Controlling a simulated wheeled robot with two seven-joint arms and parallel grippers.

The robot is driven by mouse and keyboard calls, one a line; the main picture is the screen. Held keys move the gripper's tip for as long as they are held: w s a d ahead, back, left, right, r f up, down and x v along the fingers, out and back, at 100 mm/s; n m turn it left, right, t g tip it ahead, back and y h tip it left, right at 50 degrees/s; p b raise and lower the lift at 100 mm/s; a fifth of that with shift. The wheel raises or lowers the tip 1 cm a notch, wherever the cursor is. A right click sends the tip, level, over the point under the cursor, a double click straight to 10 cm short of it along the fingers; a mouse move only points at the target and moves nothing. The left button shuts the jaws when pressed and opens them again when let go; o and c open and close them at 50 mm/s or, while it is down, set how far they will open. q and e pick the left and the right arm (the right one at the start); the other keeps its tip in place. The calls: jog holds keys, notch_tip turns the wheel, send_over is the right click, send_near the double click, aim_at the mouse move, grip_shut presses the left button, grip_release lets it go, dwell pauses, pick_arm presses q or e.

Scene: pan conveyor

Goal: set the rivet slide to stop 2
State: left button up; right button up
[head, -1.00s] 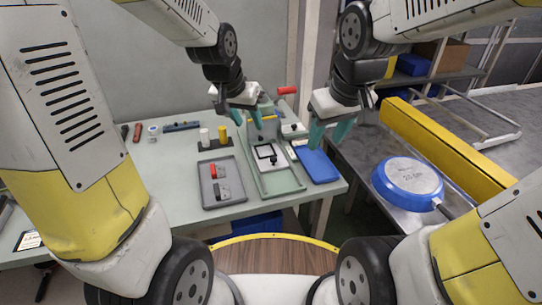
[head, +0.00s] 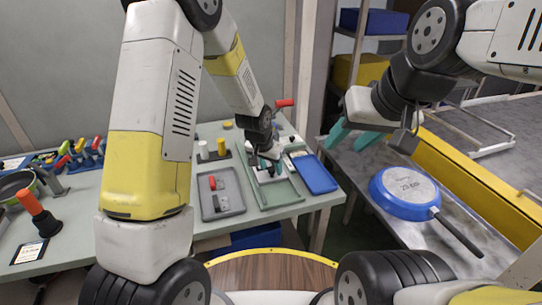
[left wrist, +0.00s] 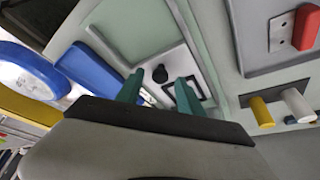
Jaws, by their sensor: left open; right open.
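The slide unit is a white plate in a long pale green tray (head: 284,198) on the table. In the left wrist view the white plate (left wrist: 172,62) carries a round black knob (left wrist: 160,74) and a black square frame. My left gripper (head: 266,166) is open over the plate. In the left wrist view its two teal fingers (left wrist: 159,92) stand apart, with the knob appearing between them near the tips. I see no contact. The stop marks cannot be read, and the gripper partly hides the plate in the head view. My right gripper (head: 354,139) is open and empty, in the air at the right.
A blue tray (head: 316,174) lies right of the green tray; a grey tray (head: 232,204) with red and grey pieces lies left. White (head: 203,151) and yellow (head: 221,147) posts stand behind it. A red-ended handle (head: 285,103) rises behind. A blue pan (head: 402,187) lies on the right.

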pick_arm(q)
jog(key=shift+w+f, duration=0.1)
jog(key=shift+f, duration=0.2)
grip_shut()
dwell(1.3)
